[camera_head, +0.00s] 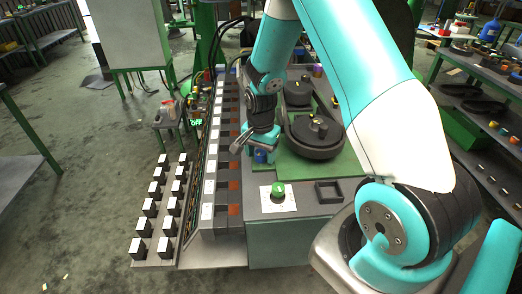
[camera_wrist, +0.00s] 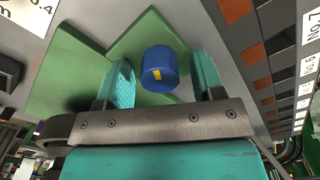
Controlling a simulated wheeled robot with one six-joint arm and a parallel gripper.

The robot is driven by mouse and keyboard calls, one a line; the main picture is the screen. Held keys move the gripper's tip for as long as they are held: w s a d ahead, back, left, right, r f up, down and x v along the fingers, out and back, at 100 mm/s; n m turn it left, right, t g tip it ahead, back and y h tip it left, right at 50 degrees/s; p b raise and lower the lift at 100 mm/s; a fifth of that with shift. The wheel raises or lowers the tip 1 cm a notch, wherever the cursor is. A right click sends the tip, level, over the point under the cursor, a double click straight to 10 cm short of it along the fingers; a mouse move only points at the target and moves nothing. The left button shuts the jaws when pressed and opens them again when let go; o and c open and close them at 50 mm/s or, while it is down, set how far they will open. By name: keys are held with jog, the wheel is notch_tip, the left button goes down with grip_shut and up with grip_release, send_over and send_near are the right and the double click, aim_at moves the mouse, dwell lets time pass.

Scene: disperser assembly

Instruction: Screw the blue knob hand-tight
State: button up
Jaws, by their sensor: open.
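The blue knob (camera_wrist: 160,68) has a yellow mark on its face and sits over a green plate (camera_wrist: 65,70) in the wrist view. My gripper (camera_wrist: 161,60) is open, with one teal finger on each side of the knob. A gap shows between the knob and each finger. In the head view the knob (camera_head: 261,156) shows as a small blue patch at the end of my arm, by the left edge of the green plate. My gripper covers part of it there. The knob's seat is hidden.
A round dark part (camera_head: 316,136) stands on the green plate to the right. A row of labelled slots (camera_head: 209,180) runs along the left.

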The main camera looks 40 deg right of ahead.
aim_at(261, 151)
notch_tip(261, 151, up, 18)
jog(key=b, duration=0.2)
jog(key=shift+f, duration=0.25)
dwell(0.4)
